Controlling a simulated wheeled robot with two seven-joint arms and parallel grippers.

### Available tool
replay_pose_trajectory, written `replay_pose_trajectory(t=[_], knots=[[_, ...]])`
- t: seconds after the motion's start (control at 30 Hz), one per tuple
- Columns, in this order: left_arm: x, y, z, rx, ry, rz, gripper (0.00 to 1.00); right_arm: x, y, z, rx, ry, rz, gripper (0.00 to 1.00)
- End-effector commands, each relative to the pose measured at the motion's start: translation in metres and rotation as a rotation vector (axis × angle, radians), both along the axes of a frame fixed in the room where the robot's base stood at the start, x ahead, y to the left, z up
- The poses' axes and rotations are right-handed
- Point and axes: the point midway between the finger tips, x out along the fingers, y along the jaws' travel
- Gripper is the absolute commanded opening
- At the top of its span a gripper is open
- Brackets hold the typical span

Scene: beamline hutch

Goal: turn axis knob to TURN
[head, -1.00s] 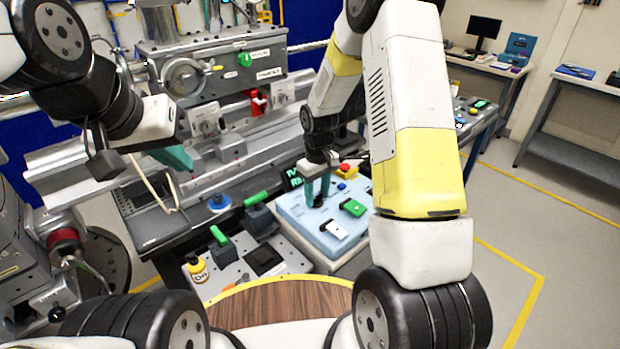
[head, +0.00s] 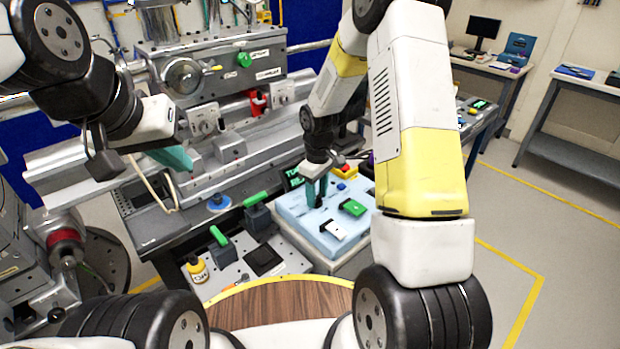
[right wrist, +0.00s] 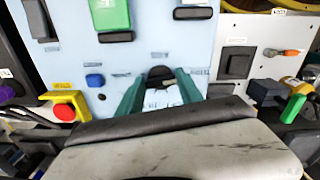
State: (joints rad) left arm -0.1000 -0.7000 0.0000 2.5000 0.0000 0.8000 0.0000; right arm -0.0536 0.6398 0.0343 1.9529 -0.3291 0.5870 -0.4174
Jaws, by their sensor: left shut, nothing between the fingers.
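The blue control panel (head: 297,212) stands on the bench in the middle of the head view. My right gripper (head: 316,193) points down at the panel's far left part. In the right wrist view, its teal fingers (right wrist: 160,84) are apart, one on each side of a black knob (right wrist: 160,73) with a pale dial plate (right wrist: 162,98). I cannot tell whether the fingers press on the knob. A small dark display (head: 293,178) with green text stands behind the panel; its top line seems to read TURN. My left gripper (head: 176,160) is shut and empty, over the left equipment.
Green-handled levers (head: 220,240) stand left of the panel. A yellow bottle (head: 198,270) stands in front.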

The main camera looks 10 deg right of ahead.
Motion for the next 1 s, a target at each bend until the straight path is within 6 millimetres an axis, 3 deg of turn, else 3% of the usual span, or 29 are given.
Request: replay_pose_trajectory(t=[0.03, 0.1, 0.47, 0.8, 1.0], knots=[[0.0, 0.0, 0.0, 0.0, 0.0, 0.0, 0.0, 0.0, 0.0, 0.0, 0.0, -0.001, 0.0, 0.54], [0.0, 0.0, 0.0, 0.0, 0.0, 0.0, 0.0, 0.0, 0.0, 0.0, -0.001, -0.001, 0.0, 0.64], [0.0, 0.0, 0.0, 0.0, 0.0, 0.0, 0.0, 0.0, 0.0, 0.004, 0.0, -0.001, -0.002, 0.64], [0.0, 0.0, 0.0, 0.0, 0.0, 0.0, 0.0, 0.001, 0.0, 0.058, 0.001, -0.004, -0.002, 0.64], [0.0, 0.0, 0.0, 0.0, 0.0, 0.0, 0.0, 0.001, 0.0, 0.076, 0.0, -0.001, -0.001, 0.64]])
